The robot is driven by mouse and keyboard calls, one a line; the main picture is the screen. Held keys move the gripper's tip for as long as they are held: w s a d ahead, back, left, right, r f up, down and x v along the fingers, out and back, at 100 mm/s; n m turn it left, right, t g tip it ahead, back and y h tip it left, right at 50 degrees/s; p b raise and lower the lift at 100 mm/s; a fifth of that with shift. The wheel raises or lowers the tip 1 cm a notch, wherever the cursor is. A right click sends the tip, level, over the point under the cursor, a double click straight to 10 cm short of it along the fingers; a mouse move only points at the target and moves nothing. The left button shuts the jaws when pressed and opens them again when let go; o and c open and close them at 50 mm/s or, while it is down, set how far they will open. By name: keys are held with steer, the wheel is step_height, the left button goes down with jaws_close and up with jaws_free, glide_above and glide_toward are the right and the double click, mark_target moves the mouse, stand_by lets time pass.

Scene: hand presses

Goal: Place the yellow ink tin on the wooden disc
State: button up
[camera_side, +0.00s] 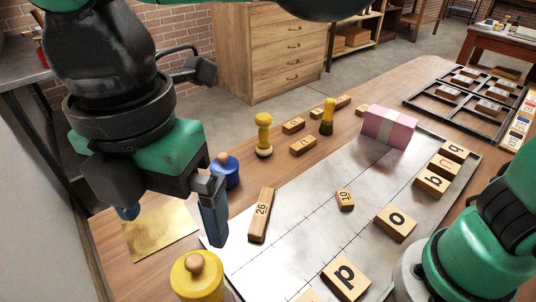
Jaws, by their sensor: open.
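The yellow ink tin (197,284) has a round wooden knob on its lid. It stands at the bottom edge of the side view, beside the near left corner of the metal plate, and its lower part is cut off. My gripper (172,228) is open and empty, pointing down with its blue fingertips apart. It is above and to the left of the yellow tin in the picture, over the gold sheet's area, not touching the tin. I cannot make out a separate wooden disc in this view.
A blue tin (226,171) stands just behind my gripper. A gold sheet (160,233) lies below it. The metal plate (300,235) holds letter blocks and a pink bundle (387,128). Yellow-handled tools (264,136) stand behind. A divided black tray (470,95) lies far right.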

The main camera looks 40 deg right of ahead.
steer(key=w+d+f+m+t, duration=0.1)
steer(key=d+f+m+t, duration=0.1)
steer(key=d+m, duration=0.6)
steer(key=w+d+f+m+t, duration=0.2)
steer(key=d+m, duration=0.6)
steer(key=d, duration=0.2)
steer(key=w+d+f+m+t, duration=0.1)
steer(key=d+f+m+t, duration=0.2)
steer(key=d+m, duration=0.5)
steer(key=shift+w+d+m, duration=0.35)
steer(key=shift+d+m, duration=0.05)
